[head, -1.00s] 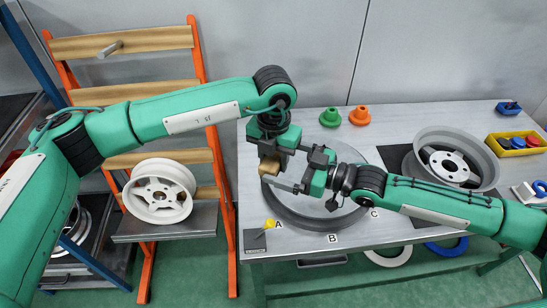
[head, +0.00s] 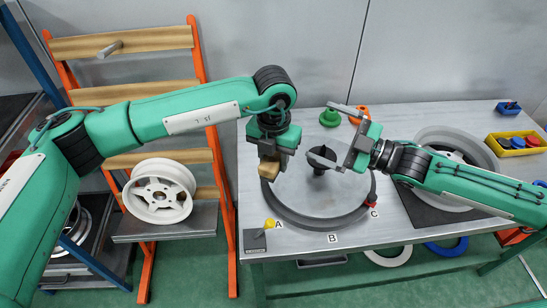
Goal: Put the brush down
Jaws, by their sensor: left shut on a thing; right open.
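The brush (head: 267,167) shows as a tan, wood-coloured block under my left gripper (head: 269,155), which is shut on it. It hangs over the left part of the round grey disc with a dark rim (head: 300,219) on the table. The fingertips and part of the brush are hidden by the gripper body. My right gripper (head: 335,134) is open and empty, above the back right of the disc, its two fingers spread wide. It is clear of the brush. A black spindle (head: 319,168) stands at the disc's middle, partly behind a right finger.
Green (head: 330,118) and orange (head: 362,111) cones stand behind. A wheel (head: 436,150) lies right. A white wheel (head: 158,192) is on the left rack.

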